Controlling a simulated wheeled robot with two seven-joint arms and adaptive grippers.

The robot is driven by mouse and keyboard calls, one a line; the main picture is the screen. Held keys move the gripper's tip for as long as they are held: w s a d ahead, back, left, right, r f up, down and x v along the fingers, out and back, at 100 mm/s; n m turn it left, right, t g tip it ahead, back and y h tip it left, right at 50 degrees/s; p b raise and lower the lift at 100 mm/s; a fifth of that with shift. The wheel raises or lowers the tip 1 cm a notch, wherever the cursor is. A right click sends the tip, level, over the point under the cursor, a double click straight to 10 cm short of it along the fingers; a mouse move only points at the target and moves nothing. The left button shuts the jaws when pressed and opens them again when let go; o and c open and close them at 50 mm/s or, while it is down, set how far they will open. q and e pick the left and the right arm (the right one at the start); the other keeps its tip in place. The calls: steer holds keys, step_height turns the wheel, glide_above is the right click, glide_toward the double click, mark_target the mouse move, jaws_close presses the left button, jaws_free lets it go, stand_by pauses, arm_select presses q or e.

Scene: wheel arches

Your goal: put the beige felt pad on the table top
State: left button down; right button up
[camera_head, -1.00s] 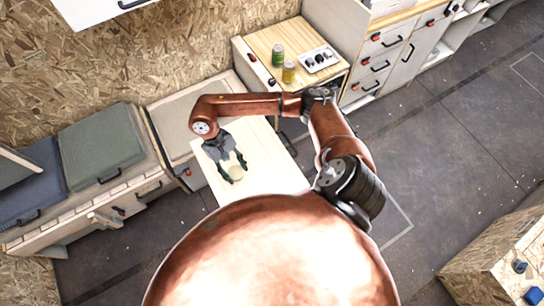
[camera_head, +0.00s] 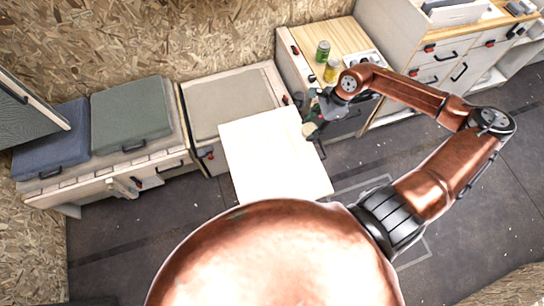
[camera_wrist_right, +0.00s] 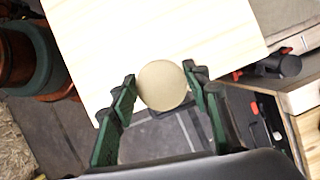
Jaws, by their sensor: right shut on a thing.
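The beige felt pad (camera_wrist_right: 162,86) is a round, flat disc between the two fingers of my right gripper (camera_wrist_right: 160,76) in the right wrist view. The gripper is shut on it. In the head view my right gripper (camera_head: 312,120) is at the right edge of the table top, near its far corner; I cannot make out the pad there. The pale table top (camera_head: 268,155) is bare where it shows; it also fills the upper part of the wrist view (camera_wrist_right: 150,35). The pad overlaps the table's edge in that view; its height is unclear. My left gripper is not in view.
A wooden counter with a green can (camera_head: 323,51), a yellow can (camera_head: 331,71) and a pale tray (camera_head: 362,62) stands behind my right gripper. A bench with a green cushion (camera_head: 130,112) and a blue cushion (camera_head: 52,140) is at left.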

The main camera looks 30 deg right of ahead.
steer(key=shift+w+a+f, duration=0.1)
steer(key=shift+w+a, duration=0.05)
steer(key=shift+a, duration=0.1)
steer(key=b, duration=0.2)
glide_toward(269, 157)
steer(key=shift+w+a+f, duration=0.15)
steer(key=shift+a+f, duration=0.25)
steer(key=shift+a, duration=0.05)
steer(key=shift+w+a+f, duration=0.1)
steer(key=shift+a+f, duration=0.4)
steer(key=shift+f, duration=0.15)
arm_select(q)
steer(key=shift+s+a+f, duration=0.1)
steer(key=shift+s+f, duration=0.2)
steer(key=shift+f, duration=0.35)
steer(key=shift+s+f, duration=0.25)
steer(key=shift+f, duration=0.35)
arm_select(e)
steer(key=shift+w+a+f, duration=0.1)
steer(key=shift+f, duration=1.65)
arm_select(q)
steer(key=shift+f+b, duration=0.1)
steer(key=shift+b, duration=0.25)
arm_select(e)
steer(key=shift+f, duration=0.1)
steer(key=o, duration=0.9)
